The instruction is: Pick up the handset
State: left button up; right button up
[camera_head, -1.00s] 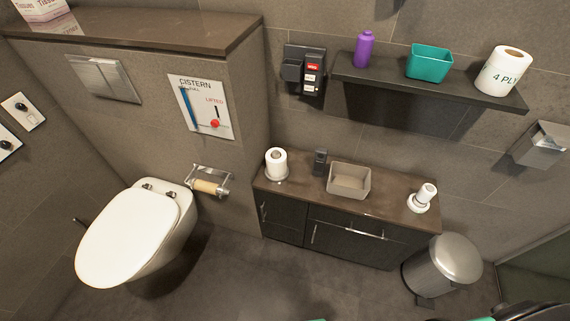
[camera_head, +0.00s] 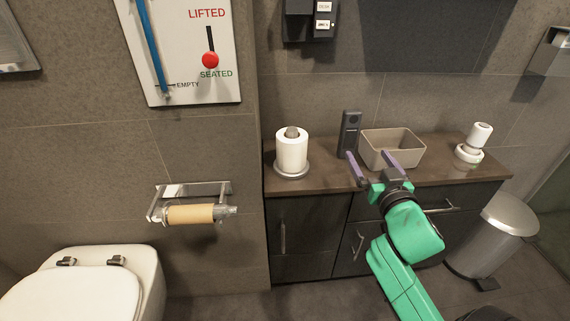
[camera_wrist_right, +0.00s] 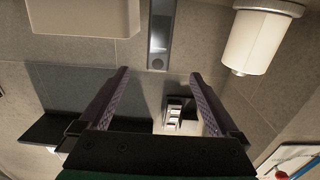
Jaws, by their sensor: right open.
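The dark grey handset (camera_head: 349,135) stands upright on the vanity counter, between a white paper roll and a beige bin. My right gripper (camera_head: 369,158) is open and empty at the counter's front, its purple fingers pointing to the back. Its left fingertip overlaps the handset's lower right edge in the head view; I cannot tell whether they touch. In the right wrist view the handset (camera_wrist_right: 160,36) shows upside down, beyond and roughly centred between the open fingertips (camera_wrist_right: 159,73). My left gripper is not in view.
The white roll on its stand (camera_head: 291,152) is left of the handset. The beige bin (camera_head: 393,149) is close on its right. A white bottle-like item (camera_head: 472,145) stands farther right. The counter's front edge (camera_head: 315,190) lies below. A black wall unit (camera_head: 309,20) hangs above.

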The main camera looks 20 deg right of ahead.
aim_at(353, 125)
jog(key=x, duration=0.4)
jog(key=r+b+x, duration=0.1)
jog(key=x, duration=0.9)
jog(key=shift+d+r+b, duration=0.15)
jog(key=shift+b, duration=0.25)
jog(key=shift+c, duration=0.9)
grip_shut()
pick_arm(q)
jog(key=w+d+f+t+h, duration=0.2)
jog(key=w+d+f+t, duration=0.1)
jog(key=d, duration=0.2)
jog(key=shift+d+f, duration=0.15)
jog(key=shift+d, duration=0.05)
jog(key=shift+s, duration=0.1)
pick_arm(e)
jog(key=shift+r, duration=0.1)
